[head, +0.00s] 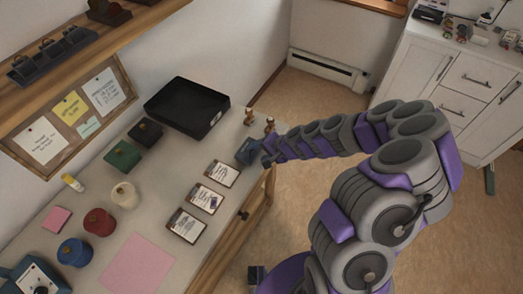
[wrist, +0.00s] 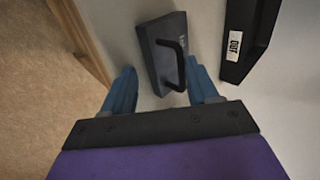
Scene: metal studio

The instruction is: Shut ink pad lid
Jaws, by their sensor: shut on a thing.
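A dark slate-blue ink pad (head: 246,151) sits near the right edge of the desk. In the wrist view it shows as a flat dark block (wrist: 153,40) with a black bar handle (wrist: 178,62) along its right side. My gripper (head: 260,155) is at the desk edge, up against the pad. I cannot tell how far the lid is open.
A black tray (head: 187,107) labelled OUT stands behind the pad. Wooden stamps (head: 250,117) are close by. Label cards (head: 205,198) lie in front. Green (head: 122,157) and black (head: 146,131) pads are farther left. The desk edge is close to my gripper.

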